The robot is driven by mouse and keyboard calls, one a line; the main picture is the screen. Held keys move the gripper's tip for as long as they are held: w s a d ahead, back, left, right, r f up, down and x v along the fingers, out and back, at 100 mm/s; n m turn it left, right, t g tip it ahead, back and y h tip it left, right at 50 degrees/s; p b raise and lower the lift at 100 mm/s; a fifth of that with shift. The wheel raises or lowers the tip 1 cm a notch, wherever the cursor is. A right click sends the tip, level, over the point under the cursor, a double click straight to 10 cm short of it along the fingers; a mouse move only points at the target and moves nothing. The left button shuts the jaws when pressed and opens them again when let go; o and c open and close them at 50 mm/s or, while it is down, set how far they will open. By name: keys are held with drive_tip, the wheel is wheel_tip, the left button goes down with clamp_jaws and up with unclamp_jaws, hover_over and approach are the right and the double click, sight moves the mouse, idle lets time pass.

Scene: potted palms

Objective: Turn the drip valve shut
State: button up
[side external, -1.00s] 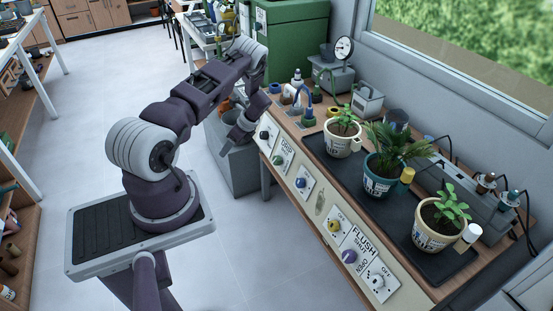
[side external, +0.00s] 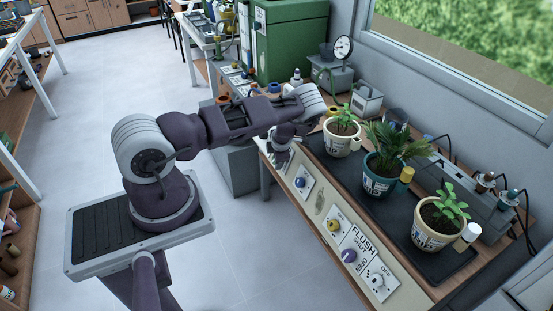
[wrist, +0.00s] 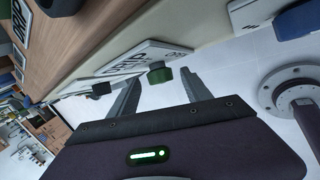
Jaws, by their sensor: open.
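The drip valve is a green knob (wrist: 160,74) on a white plate (wrist: 140,55) lettered DRIP in the wrist view. My gripper (wrist: 161,80) is open, with one finger on each side of the knob in that picture. A gap shows between the knob and each finger, and I see no contact. I cannot tell how far the fingertips reach along the knob. In the side external view my gripper (side external: 281,152) is at the sloped front panel, and my wrist hides the drip plate and its knob. The knob's exact setting is unclear.
Further along the panel (side external: 318,222) are a blue knob (side external: 300,183), a yellow knob (side external: 334,225) and a purple FLUSH knob (side external: 349,256). Potted plants stand on a black mat (side external: 398,232) behind the panel. The floor in front is clear.

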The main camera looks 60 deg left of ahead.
drive_tip(key=shift+w+a+f, duration=0.1)
drive_tip(key=shift+a+f, duration=0.2)
drive_tip(key=shift+f, duration=0.35)
clamp_jaws()
drive_tip(key=shift+a+r+n+h, duration=0.1)
drive_tip(key=shift+a+n+h, duration=0.2)
drive_tip(key=shift+h, duration=0.5)
drive_tip(key=shift+n+g+h, duration=0.3)
drive_tip(key=shift+n+h, duration=0.1)
drive_tip(key=shift+h, duration=0.6)
unclamp_jaws()
